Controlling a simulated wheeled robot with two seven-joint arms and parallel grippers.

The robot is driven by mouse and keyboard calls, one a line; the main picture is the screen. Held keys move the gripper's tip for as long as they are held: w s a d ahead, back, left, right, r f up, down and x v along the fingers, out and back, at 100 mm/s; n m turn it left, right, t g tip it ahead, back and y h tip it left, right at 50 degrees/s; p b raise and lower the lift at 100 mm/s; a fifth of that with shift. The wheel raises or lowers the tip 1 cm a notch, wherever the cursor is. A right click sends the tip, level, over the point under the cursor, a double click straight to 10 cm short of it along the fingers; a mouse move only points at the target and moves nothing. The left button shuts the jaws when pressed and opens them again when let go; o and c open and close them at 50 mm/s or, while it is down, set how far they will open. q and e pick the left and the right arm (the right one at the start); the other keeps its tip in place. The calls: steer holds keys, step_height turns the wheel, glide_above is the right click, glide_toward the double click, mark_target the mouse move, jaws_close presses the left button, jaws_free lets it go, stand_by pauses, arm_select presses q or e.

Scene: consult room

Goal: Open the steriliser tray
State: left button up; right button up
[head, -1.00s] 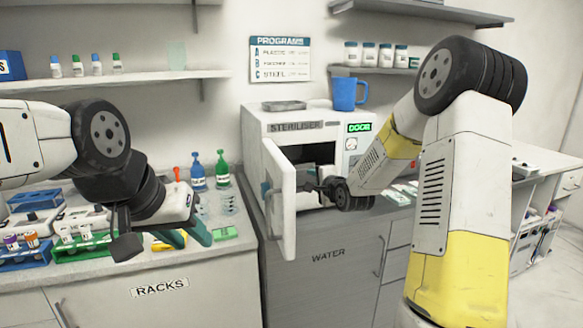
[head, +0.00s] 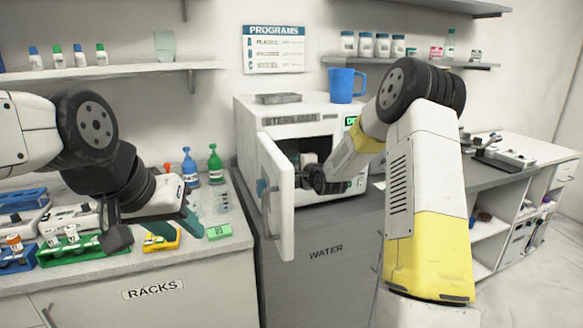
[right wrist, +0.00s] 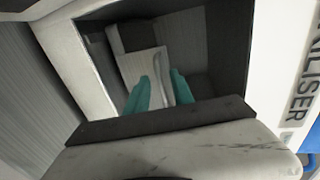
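The white steriliser (head: 290,117) stands on the counter with its door (head: 279,200) swung open to the left. My right gripper reaches into its dark chamber (head: 300,147); its fingers are hard to make out in the head view. In the right wrist view the two teal fingers of my right gripper (right wrist: 159,76) are apart inside the chamber. A pale, flat-faced piece (right wrist: 137,62), perhaps part of the tray, shows at and beyond the fingertips; I cannot tell whether they touch it. My left gripper (head: 178,226) is open and empty above the left counter.
A blue mug (head: 346,86) and a grey flat dish (head: 279,98) sit on top of the steriliser. Racks (head: 75,246), bottles (head: 215,165) and a green box (head: 219,231) crowd the left counter. The open door stands left of my right forearm.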

jaws_close()
stand_by(1.4)
